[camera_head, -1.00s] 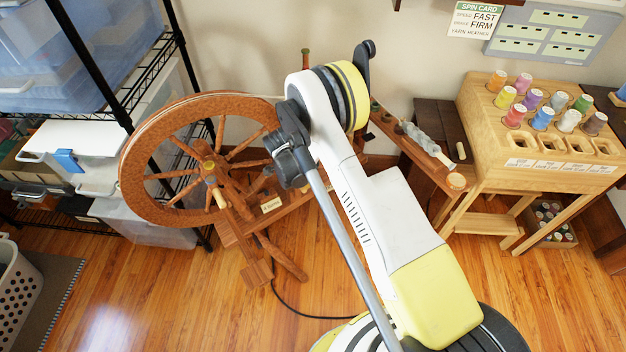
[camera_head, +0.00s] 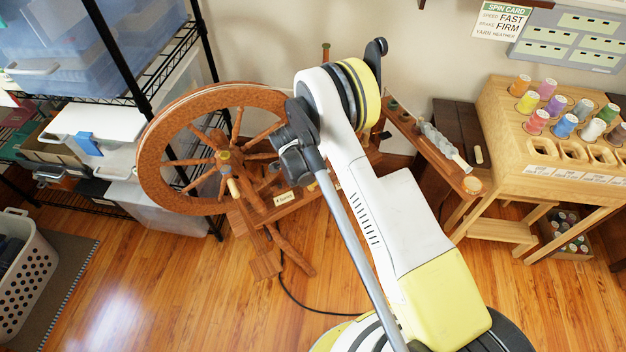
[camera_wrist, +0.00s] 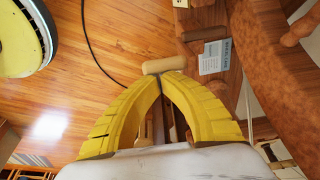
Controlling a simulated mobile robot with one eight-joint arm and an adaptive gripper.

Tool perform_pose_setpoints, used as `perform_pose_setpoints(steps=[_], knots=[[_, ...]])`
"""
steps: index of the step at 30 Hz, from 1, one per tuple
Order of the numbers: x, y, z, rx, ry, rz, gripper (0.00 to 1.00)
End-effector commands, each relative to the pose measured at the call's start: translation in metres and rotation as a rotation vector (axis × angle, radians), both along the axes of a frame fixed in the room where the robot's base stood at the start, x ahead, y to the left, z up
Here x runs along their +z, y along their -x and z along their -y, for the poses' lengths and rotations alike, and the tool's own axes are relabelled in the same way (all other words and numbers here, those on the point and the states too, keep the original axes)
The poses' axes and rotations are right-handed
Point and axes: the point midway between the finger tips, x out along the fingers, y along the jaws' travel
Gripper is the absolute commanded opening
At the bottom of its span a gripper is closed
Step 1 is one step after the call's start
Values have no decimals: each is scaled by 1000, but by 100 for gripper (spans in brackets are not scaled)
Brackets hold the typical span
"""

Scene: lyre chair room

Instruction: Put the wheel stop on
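The wooden spinning wheel (camera_head: 150,150) stands left of my arm in the head view, its spokes visible, with a pale peg (camera_head: 233,189) below its hub. Part of its rim (camera_wrist: 275,60) shows at the right of the wrist view. A pale wooden knob (camera_wrist: 160,65) lies right at the tips of my gripper (camera_wrist: 165,78). The yellow fingers arch inward with their tips close together. I cannot tell whether they grip the knob or only overlap it, nor whether it is the wheel stop. My arm hides most of the gripper in the head view.
A printed label (camera_wrist: 214,57) is beside the knob. A black cable (camera_head: 292,292) crosses the floor. A wire shelf with bins (camera_head: 105,120) stands left, and a wooden spool stand (camera_head: 545,165) right. Open floor (camera_head: 180,290) lies in front of the wheel.

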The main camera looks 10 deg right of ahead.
Motion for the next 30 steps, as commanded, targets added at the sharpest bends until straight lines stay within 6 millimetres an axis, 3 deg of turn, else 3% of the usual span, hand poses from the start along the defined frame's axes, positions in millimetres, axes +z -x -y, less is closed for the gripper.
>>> perform_pose_setpoints(steps=[5,11,12,21,30], knots=[[3,-3,7,-1,0,0,0],[19,-19,42,0,0,1,0],[30,-15,29,9,0,0,0],[76,0,-14,7,0,1,0],[89,5,-29,4,0,1,0]])
